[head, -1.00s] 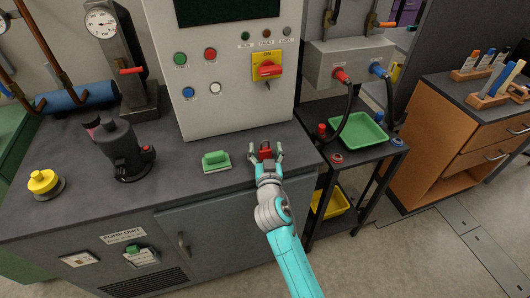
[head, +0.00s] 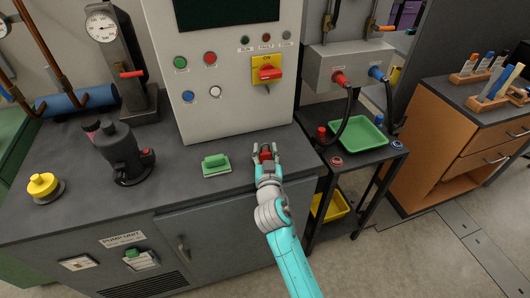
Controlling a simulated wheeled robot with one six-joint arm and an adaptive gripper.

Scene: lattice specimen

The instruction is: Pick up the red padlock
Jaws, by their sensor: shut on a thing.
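The red padlock (head: 266,155) is between the fingers of my gripper (head: 266,152), near the front right of the dark bench top (head: 190,205). My gripper is shut on the padlock, with a finger on each side of it. The fingers and wrist hide part of the padlock. I cannot tell whether it still touches the bench.
A green block on a pale base (head: 216,165) lies left of my gripper. The grey control cabinet (head: 235,118) rises behind it. A dark pump (head: 122,155) and yellow knob (head: 42,185) stand further left. A lower cart with a green tray (head: 362,134) is at right.

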